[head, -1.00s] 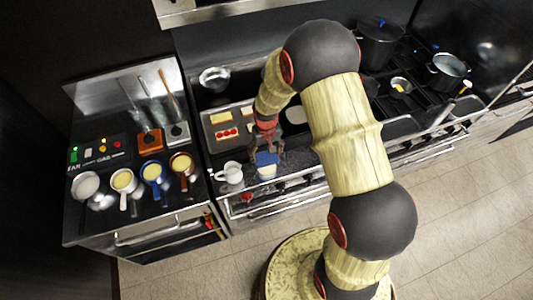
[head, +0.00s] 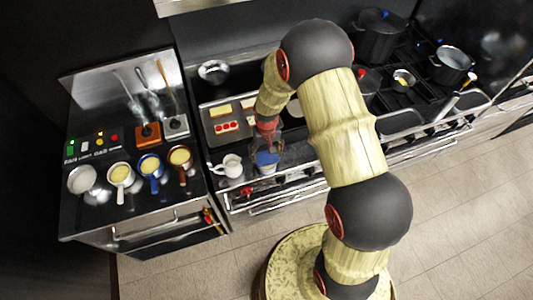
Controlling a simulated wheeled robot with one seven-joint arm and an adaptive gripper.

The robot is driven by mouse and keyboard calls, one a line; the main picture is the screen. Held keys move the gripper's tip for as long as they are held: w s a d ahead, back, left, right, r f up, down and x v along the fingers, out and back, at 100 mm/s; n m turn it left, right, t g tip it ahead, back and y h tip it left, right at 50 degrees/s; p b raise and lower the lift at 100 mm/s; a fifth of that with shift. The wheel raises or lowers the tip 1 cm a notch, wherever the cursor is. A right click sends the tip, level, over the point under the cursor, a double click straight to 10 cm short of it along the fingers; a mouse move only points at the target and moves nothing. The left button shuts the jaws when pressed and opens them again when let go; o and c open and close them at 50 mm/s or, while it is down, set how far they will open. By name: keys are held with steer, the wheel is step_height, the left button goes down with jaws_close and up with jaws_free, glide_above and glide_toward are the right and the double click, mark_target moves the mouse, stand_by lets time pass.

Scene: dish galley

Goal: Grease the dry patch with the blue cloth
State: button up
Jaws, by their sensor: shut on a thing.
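My gripper (head: 267,147) points down over the front edge of the counter, right of a white mug (head: 230,166). It is shut on the blue cloth (head: 266,158), which shows as a small blue patch at the fingertips. A pale thing (head: 266,170) shows just below the cloth; I cannot tell whether they touch. The dry patch cannot be made out in this view; my arm hides part of the counter.
A tray (head: 207,136) with a yellow slab (head: 220,110) and a red piece (head: 226,126) lies behind the mug. Several small pans, one blue (head: 151,167), stand at left. Pots (head: 451,63) stand on the hob at right.

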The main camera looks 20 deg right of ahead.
mark_target(267, 156)
steer(key=shift+s+f+b, duration=0.1)
steer(key=shift+f+b, duration=0.4)
steer(key=shift+f, duration=0.1)
stand_by(1.8)
steer(key=shift+r, duration=0.15)
steer(key=shift+r+p, duration=2)
steer(key=shift+r, duration=1.45)
steer(key=shift+f, duration=0.1)
